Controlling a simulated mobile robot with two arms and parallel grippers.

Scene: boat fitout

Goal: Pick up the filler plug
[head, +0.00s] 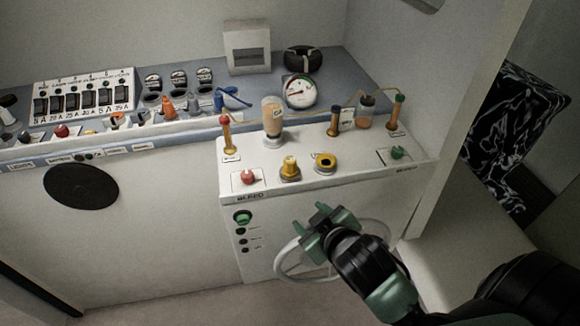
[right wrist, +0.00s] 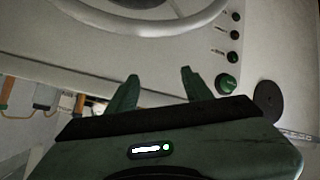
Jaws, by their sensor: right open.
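A yellow knobbed plug (head: 290,168) stands upright on the top of the white bleed console (head: 270,188), and I take it to be the filler plug. Just right of it is a yellow ring with a dark centre (head: 325,162); I cannot tell whether that is an open port. My right gripper (head: 320,224) is open and empty, in front of the console face, lower and nearer than the plug. In the right wrist view its two green fingers (right wrist: 158,88) are apart with nothing between them. The plug is not clearly visible there. My left gripper is not in view.
A white handwheel (head: 283,262) is partly behind my right gripper. The console top also bears a red knob (head: 248,178), a green knob (head: 397,153), upright orange-tubed posts and a jar (head: 272,118). A gauge (head: 299,91) and switch panel (head: 85,95) are behind and left.

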